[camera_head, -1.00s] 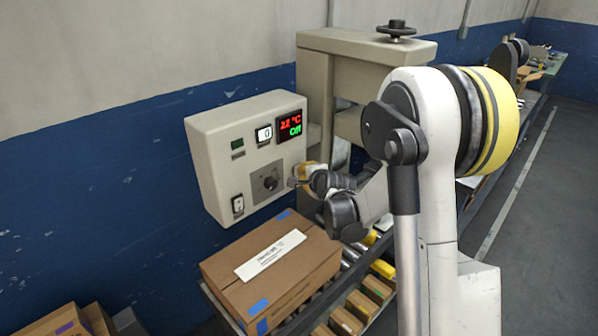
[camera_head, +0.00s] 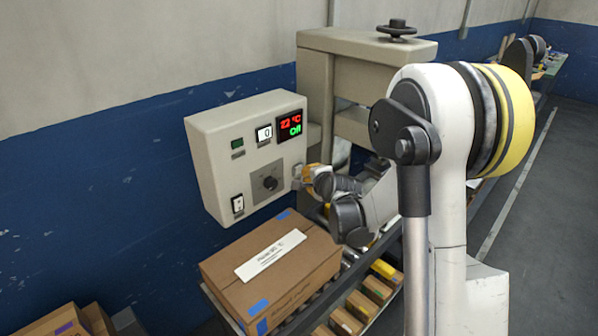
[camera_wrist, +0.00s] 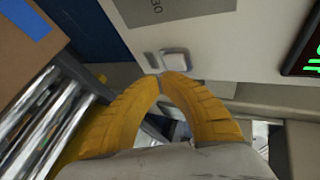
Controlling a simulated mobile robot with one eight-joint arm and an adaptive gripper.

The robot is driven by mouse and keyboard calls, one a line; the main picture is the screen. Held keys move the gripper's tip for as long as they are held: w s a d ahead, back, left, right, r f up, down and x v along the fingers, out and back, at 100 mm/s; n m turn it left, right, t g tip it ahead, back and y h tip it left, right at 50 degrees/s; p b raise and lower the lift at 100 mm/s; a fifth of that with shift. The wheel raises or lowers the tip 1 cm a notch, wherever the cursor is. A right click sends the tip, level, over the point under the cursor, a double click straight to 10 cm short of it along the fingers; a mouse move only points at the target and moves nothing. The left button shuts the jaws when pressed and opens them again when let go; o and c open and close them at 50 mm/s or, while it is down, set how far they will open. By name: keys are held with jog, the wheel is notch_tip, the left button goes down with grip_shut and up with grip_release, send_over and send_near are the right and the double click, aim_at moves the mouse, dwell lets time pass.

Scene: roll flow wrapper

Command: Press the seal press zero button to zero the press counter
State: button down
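The beige control box (camera_head: 215,150) is on the left in the head view. Its counter (camera_head: 264,134) reads 0. A small pale button (camera_head: 298,170) sits at the box's lower right, beside the knob; in the wrist view it is a grey square button (camera_wrist: 176,60) on the pale panel. I see no readable label on it. My gripper (camera_head: 305,175) is just right of this button; its yellow fingers (camera_wrist: 160,77) have their tips together, with nothing between them. The tips appear just below the button in the wrist view; I cannot tell whether they touch it.
The box also carries a red and green display (camera_head: 290,125) reading 22 °C and Off, a knob (camera_head: 268,183) and a rocker switch (camera_head: 238,204). A cardboard carton (camera_head: 230,283) stands below. The beige press frame (camera_head: 350,58) rises behind my arm.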

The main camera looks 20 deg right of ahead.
jog(key=s, duration=0.1)
jog(key=s+d, duration=0.1)
jog(key=s, duration=0.1)
jog(key=s+d, duration=0.1)
jog(key=shift+s+b, duration=0.3)
jog(key=shift+s, duration=0.05)
dwell(0.7)
jog(key=s+a+r+n+g+y, duration=0.1)
jog(key=s+a+r+n, duration=0.3)
jog(key=s+a+n, duration=0.15)
jog(key=s+a+r+n+g, duration=0.2)
jog(key=s+a+r+n, duration=0.25)
jog(key=s, duration=0.25)
jog(key=s+a+f+n+g, duration=0.1)
jog(key=s+n, duration=0.3)
jog(key=s, duration=0.5)
jog(key=s+a+n+g, duration=0.1)
jog(key=s+a+n, duration=0.3)
jog(key=s, duration=0.5)
jog(key=shift+f, duration=0.35)
jog(key=shift+s+a, duration=0.1)
